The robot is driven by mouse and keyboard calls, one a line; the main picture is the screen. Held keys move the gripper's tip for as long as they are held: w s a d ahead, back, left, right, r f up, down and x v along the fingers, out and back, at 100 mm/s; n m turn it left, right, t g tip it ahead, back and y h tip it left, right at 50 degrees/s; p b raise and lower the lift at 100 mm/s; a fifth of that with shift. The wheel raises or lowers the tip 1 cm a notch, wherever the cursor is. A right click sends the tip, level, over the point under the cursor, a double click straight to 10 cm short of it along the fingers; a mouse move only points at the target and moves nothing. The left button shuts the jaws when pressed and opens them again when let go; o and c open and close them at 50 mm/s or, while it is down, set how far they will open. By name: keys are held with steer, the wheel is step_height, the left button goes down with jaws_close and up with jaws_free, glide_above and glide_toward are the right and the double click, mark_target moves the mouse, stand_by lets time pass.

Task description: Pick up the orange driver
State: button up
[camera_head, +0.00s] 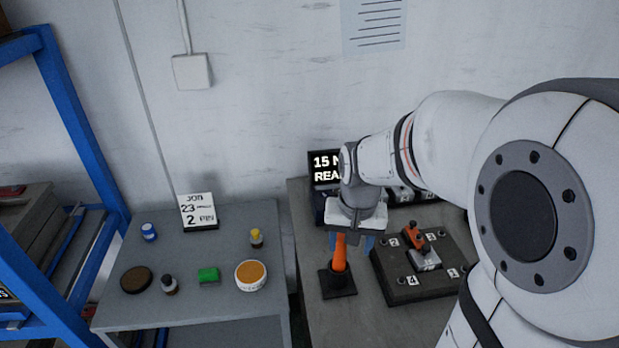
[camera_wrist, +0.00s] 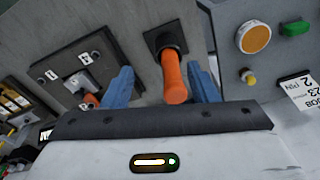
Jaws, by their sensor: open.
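The orange driver (camera_head: 340,253) stands upright in a dark square holder (camera_head: 338,284) on the grey bench. In the wrist view the orange driver (camera_wrist: 175,78) points toward the camera, between two blue fingers. My gripper (camera_head: 350,243) is above and around the driver's upper end, pointing down. In the wrist view my gripper (camera_wrist: 165,88) is open, with one blue finger on each side of the driver. A gap shows on the left side; on the right the finger is close to it, and I cannot tell whether they touch.
Right of the driver sits a dark numbered fixture block (camera_head: 420,286) with an orange-and-grey part on it. A dark display (camera_head: 325,167) stands behind. The left table (camera_head: 195,305) holds a job card (camera_head: 198,211), a round orange-topped tub (camera_head: 251,275) and several small items.

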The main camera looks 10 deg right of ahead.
mark_target(340, 249)
steer(key=shift+m+g, duration=0.4)
steer(key=shift+m, duration=0.5)
steer(key=w, duration=0.1)
steer(key=w+p, duration=0.1)
steer(key=w, duration=0.1)
steer(key=w+p, duration=0.1)
steer(key=shift+w+f, duration=0.25)
steer(key=shift+w, duration=0.05)
steer(key=shift+w+f+p, duration=0.35)
steer(key=shift+w, duration=0.1)
steer(key=shift+w+a+f+p, duration=0.15)
steer(key=shift+f+p, duration=0.3)
steer(key=shift+f, duration=1.55)
steer(key=shift+w+d+f+p, duration=0.1)
steer(key=shift+f+p, duration=0.3)
steer(key=shift+f, duration=1.55)
jaws_close()
